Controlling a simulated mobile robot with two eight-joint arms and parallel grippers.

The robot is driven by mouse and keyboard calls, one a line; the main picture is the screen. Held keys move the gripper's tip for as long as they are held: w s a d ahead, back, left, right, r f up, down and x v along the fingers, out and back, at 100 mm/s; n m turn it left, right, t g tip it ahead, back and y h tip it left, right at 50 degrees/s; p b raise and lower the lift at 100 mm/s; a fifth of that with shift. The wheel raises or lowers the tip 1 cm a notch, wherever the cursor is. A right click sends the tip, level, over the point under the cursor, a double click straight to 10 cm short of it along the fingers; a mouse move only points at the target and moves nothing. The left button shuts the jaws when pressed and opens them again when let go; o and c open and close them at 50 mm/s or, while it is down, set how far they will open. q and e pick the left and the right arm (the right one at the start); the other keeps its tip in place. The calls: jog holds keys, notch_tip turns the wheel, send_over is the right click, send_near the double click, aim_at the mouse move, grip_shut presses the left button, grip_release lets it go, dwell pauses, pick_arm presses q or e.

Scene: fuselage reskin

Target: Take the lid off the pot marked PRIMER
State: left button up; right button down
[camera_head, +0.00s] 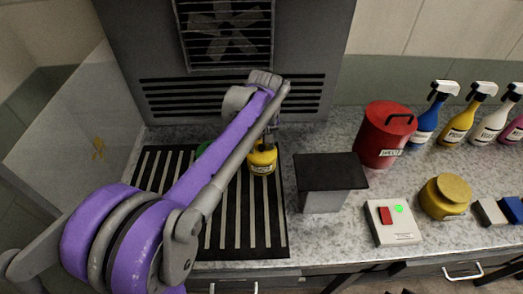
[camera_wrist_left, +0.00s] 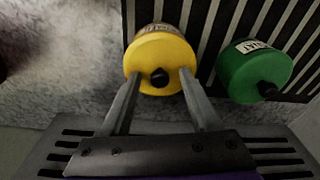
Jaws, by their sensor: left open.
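A yellow pot (camera_head: 262,162) stands on the slatted black mat in the head view, with a small label on its front that is too small to read surely. In the left wrist view its yellow lid (camera_wrist_left: 160,52) faces me, with a black knob (camera_wrist_left: 159,77) on top. My left gripper (camera_head: 268,132) is above the pot. In the left wrist view the fingers of my left gripper (camera_wrist_left: 160,85) are open, one on each side of the knob, over the lid. I cannot tell whether they touch it. My right gripper is not in view.
A green pot (camera_wrist_left: 250,70) stands beside the yellow one, mostly hidden behind my arm in the head view. A dark-topped box (camera_head: 330,172), a red bin (camera_head: 385,135) and a switch box (camera_head: 393,223) are to the right. A vented grey wall (camera_head: 155,70) rises behind.

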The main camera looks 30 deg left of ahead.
pick_arm(q)
grip_shut()
jog(key=shift+r, duration=0.15)
